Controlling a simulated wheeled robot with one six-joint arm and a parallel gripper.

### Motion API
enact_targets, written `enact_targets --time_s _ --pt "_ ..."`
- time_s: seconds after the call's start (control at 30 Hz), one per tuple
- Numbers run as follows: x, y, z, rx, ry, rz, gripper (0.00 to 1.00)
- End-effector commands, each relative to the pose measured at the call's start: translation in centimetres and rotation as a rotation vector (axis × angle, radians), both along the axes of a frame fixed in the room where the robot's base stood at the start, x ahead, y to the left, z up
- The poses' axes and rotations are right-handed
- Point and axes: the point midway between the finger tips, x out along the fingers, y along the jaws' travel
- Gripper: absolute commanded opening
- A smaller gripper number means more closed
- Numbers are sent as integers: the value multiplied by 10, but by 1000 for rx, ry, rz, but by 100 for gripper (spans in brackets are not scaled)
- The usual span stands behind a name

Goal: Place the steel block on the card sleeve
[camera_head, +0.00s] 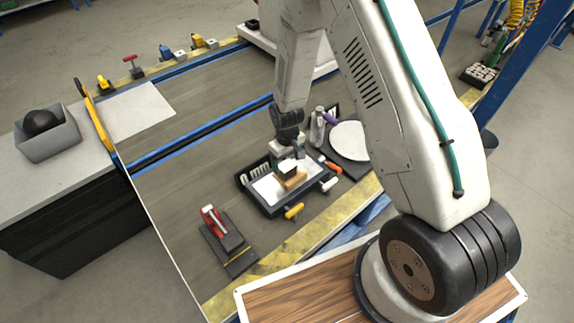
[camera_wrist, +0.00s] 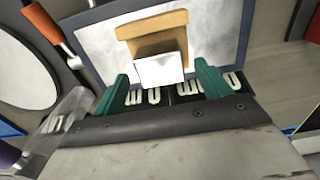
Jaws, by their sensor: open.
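The steel block (camera_wrist: 161,70) is a pale grey block in the wrist view, between my fingers with small gaps on both sides. The tan card sleeve (camera_wrist: 152,24) shows just beyond it. The block overlaps the sleeve's near part in the picture and appears to rest on it, though the contact is hidden. In the head view the sleeve (camera_head: 294,181) lies on the white floor of a black tray (camera_head: 268,210). My gripper (camera_wrist: 162,69) is open, with green fingers.
White U-shaped pieces (camera_wrist: 140,97) sit in the tray's slots. A yellow-handled tool (camera_head: 294,211), an orange-handled tool (camera_head: 333,167) and a round white plate (camera_head: 349,141) lie close around the tray. A red clamp (camera_head: 212,219) stands at left.

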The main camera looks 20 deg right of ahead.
Motion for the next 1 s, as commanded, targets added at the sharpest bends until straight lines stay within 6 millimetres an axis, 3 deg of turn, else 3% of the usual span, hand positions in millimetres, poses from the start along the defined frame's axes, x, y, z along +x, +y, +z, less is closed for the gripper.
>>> enact_targets --time_s 0.1,0.3,0.77,0.87,1.0 --pt "1 0 29 1 -5 0 76" --pt "1 0 69 0 -4 0 76" --pt "0 -1 107 0 -7 -7 76" --pt "-5 -3 141 1 -19 -23 76" --pt "-25 -8 211 3 -37 -63 76"
